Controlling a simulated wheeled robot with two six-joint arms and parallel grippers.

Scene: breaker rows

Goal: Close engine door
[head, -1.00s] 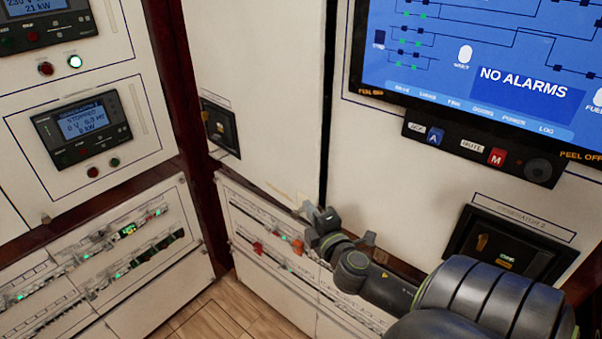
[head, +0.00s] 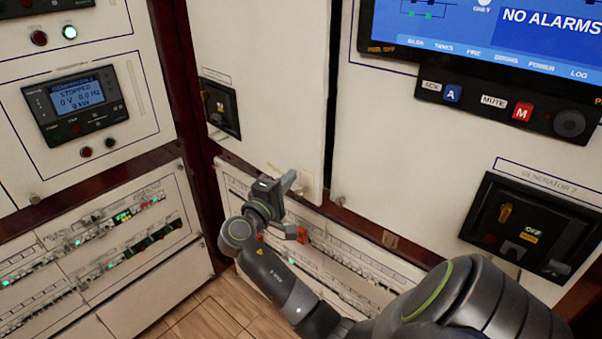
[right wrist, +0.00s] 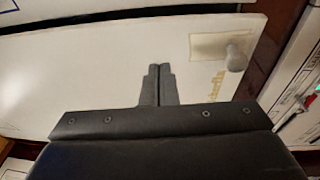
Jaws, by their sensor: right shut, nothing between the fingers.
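The engine door looks to be the white panel (head: 262,95) in the middle of the head view, with a dark gap along its right edge. In the right wrist view, the white door (right wrist: 100,75) stands out from the frame, its edge showing. A small knob on a pale plate (right wrist: 235,58) sits near its lower corner. My right gripper (head: 288,182) is shut and empty at the door's lower part, left of the plate. Its fingers (right wrist: 158,85) point at the door face; contact cannot be told. My left gripper is not in view.
Breaker rows (head: 335,255) lie below the door, close to my right arm. A black breaker unit (head: 219,108) is at the door's left. A screen (head: 480,40) and the generator breaker (head: 525,225) are on the right. Wooden floor (head: 215,305) is clear at lower left.

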